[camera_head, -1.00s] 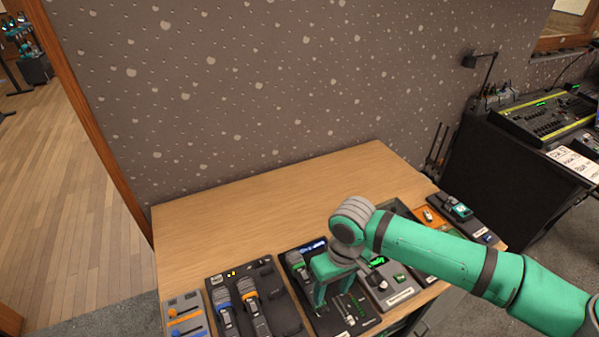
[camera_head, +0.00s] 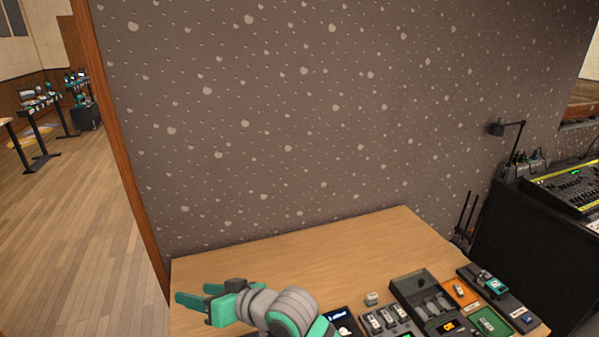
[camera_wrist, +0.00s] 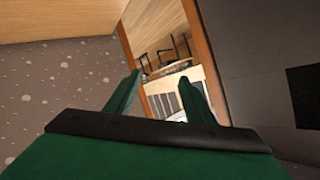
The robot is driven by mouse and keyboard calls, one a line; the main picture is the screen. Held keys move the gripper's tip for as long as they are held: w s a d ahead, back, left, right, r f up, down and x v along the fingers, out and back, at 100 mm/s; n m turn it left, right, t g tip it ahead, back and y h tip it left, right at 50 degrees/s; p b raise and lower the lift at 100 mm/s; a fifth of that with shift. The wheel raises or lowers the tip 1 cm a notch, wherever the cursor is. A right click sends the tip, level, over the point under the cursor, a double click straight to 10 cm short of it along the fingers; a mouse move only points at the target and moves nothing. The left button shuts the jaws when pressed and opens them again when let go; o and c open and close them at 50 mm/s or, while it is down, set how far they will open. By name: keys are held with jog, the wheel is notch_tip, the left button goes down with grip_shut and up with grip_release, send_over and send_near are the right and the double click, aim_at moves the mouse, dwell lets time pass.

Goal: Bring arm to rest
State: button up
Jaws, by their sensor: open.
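My gripper (camera_head: 190,297) is at the lower left of the head view, above the left part of the wooden table (camera_head: 300,257). It points left, with its two green fingers apart and nothing between them. In the wrist view my gripper (camera_wrist: 160,85) also shows spread, empty fingers. Beyond them are a doorway and pale furniture, well apart from the fingers. My arm's grey and green links curl at the bottom edge of the head view. They hide the table's front left part.
Fader units (camera_head: 388,318), a dark tray (camera_head: 425,300) and small colored pads stand at the table's front right. A patterned wall rises behind the table. A mixing console (camera_head: 565,185) is at the far right. The table's back strip is clear.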

notch_tip(320, 180, up, 8)
jog(key=a+m+t+y, duration=0.2)
jog(key=m+t+y, duration=0.1)
jog(key=m+t, duration=0.3)
jog(key=s+d+f+m+t+h, duration=0.35)
jog(key=s+d+f+h, duration=0.3)
jog(key=f, duration=0.35)
jog(key=s+d+f+m+t+h, duration=0.3)
jog(key=s+d+f+m+h, duration=0.3)
jog(key=f, duration=0.4)
jog(key=s+d+f+n+g+h, duration=0.1)
jog(key=s+d, duration=0.3)
jog(key=s, duration=0.4)
jog(key=s+d+f+n+g, duration=0.1)
jog(key=s+d+f+n, duration=0.2)
jog(key=s, duration=0.4)
jog(key=s+d+f+n+g+h, duration=0.1)
jog(key=s+d+f+n, duration=0.2)
jog(key=s, duration=0.5)
jog(key=shift+s+d+f+n+h, duration=0.3)
jog(key=shift+d+n+h, duration=0.05)
jog(key=shift+d+n, duration=0.45)
